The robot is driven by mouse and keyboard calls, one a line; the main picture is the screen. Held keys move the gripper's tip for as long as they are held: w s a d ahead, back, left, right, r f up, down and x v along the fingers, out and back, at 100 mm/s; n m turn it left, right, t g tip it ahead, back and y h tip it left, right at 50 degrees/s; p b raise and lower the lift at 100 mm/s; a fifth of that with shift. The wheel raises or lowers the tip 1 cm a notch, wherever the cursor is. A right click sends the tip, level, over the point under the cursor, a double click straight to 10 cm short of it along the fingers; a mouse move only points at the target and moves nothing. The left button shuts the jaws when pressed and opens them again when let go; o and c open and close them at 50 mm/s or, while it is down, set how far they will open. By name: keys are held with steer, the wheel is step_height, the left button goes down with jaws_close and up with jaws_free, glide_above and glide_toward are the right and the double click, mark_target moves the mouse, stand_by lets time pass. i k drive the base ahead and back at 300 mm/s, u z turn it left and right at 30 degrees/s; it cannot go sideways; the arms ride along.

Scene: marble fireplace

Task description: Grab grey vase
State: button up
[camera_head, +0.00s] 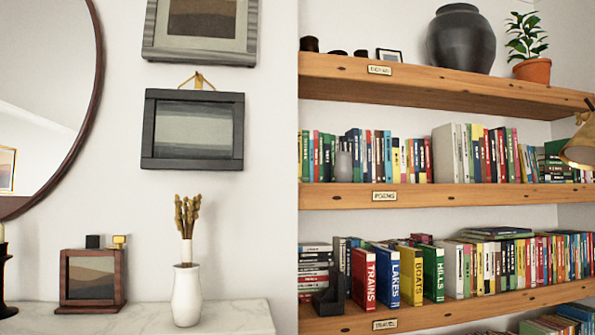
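A large, round, dark grey vase (461,42) stands upright on the top wooden shelf at the upper right. A small pale grey object (343,165), perhaps a little vase, stands before the books at the left of the middle shelf; it is too small to tell. A white vase (187,297) holding dried brown stems stands on the marble mantel (240,318). My gripper is not in view, and nothing is seen touching any of these vases.
A potted plant (533,70) stands right of the dark vase, and a small frame (389,55) to its left. Books fill the lower shelves (450,196). A framed picture (92,279) stands on the mantel. A brass lamp shade (580,145) juts in at right.

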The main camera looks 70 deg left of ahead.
mark_target(343, 170)
steer(key=z, duration=0.45)
steer(key=k, duration=0.95)
steer(key=u, duration=2)
steer(key=i, duration=0.3)
steer(key=z, duration=0.1)
